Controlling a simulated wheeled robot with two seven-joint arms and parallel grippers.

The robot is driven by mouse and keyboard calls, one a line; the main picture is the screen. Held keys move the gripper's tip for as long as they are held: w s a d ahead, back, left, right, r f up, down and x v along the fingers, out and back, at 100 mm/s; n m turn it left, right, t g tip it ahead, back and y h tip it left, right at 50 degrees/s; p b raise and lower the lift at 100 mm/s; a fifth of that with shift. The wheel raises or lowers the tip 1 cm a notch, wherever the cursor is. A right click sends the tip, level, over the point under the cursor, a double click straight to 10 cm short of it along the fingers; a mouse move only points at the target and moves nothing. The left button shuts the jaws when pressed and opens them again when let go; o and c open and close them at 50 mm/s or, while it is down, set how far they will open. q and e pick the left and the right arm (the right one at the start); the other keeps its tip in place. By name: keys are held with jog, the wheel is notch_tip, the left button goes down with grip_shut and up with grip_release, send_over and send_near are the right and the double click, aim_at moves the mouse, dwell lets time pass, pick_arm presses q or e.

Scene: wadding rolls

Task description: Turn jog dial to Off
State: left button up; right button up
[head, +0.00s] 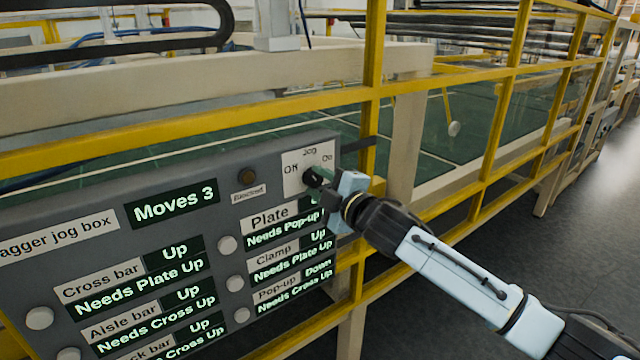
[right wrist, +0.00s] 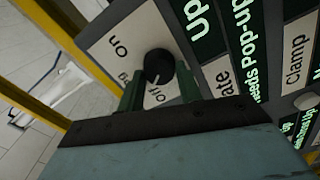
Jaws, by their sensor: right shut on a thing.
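The jog dial (head: 312,175) is a black round knob on a white plate (head: 293,180) at the top right of the grey panel, marked Jog, On and Off. It also shows in the right wrist view (right wrist: 158,65), where a white mark on its lower edge points between the words Jog and Off. My right gripper (head: 322,180) reaches in from the right and is shut on the dial, with a dark green finger on each side of it in the right wrist view (right wrist: 160,82). In the head view the gripper hides part of the dial. My left gripper is not in view.
The grey jog box panel (head: 60,205) carries several round buttons, labels and lit displays; one display (head: 172,204) reads "Moves 3". A dark round button (head: 246,176) sits left of the dial plate. A yellow rail fence (head: 450,80) runs behind. Open floor (head: 570,230) lies right.

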jog(key=o, duration=1)
jog(key=shift+c, duration=0.2)
jog(key=shift+d, duration=0.1)
jog(key=b+v, duration=0.2)
jog(key=v, duration=1.1)
jog(key=shift+s, duration=0.15)
